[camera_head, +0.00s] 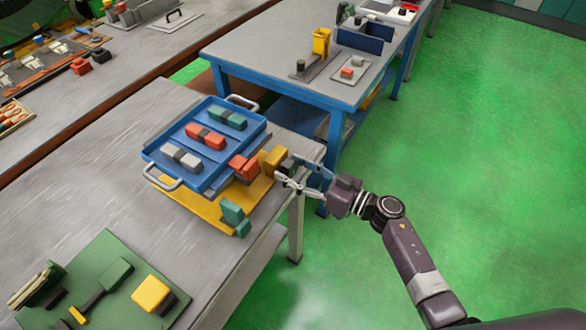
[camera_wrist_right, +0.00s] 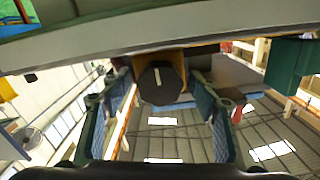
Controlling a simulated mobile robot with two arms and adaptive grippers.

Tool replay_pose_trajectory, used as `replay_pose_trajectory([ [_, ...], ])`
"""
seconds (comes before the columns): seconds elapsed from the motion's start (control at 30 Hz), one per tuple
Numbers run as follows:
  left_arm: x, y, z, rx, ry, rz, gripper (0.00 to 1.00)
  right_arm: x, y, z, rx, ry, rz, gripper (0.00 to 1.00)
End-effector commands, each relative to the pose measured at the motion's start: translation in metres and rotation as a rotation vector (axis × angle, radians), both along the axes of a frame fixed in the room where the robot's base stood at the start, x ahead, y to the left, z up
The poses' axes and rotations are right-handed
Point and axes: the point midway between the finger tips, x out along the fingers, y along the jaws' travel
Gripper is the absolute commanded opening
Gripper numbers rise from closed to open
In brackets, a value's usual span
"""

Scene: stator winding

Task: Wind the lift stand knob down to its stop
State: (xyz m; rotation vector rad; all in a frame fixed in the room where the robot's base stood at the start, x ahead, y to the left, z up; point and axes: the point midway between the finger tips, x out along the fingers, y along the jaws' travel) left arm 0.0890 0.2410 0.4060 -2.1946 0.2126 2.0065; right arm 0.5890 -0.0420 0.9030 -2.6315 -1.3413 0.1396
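The lift stand has a yellow base (camera_head: 196,205) on the near grey table, with a blue tray (camera_head: 163,157) on top. At its right side sits a yellow block (camera_head: 270,161) with a dark knob beside it. In the right wrist view the knob (camera_wrist_right: 161,83) is a dark, many-sided end face with a white mark. My right gripper (camera_head: 288,175) is at the knob, coming from the right. In its wrist view its two fingers (camera_wrist_right: 162,105) are apart, one on each side of the knob, with visible gaps. My left gripper is not in view.
The tray holds several coloured blocks (camera_head: 206,137). A green block (camera_head: 234,214) is at the stand's front corner. A green mat (camera_head: 78,266) with a yellow block lies at the near left. A blue-framed table (camera_head: 260,60) stands behind. Green floor (camera_head: 490,150) is open at right.

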Motion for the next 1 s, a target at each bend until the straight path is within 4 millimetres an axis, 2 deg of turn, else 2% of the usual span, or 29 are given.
replay_pose_trajectory([
  [0.07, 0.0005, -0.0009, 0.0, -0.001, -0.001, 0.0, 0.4, 0.0, -0.0002, 0.0001, 0.0, 0.0, 0.0, 0.47],
  [0.37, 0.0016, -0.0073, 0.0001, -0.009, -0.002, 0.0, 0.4, -0.0001, -0.0004, 0.0001, 0.0, 0.0, 0.0, 0.14],
  [0.67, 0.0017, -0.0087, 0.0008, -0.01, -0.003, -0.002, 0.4, -0.0003, -0.0009, -0.0002, -0.027, -0.034, 0.0, 0.13],
  [1.0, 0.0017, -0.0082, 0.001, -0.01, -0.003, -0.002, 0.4, 0.0005, -0.0016, -0.0006, -0.156, -0.211, -0.001, 0.13],
])
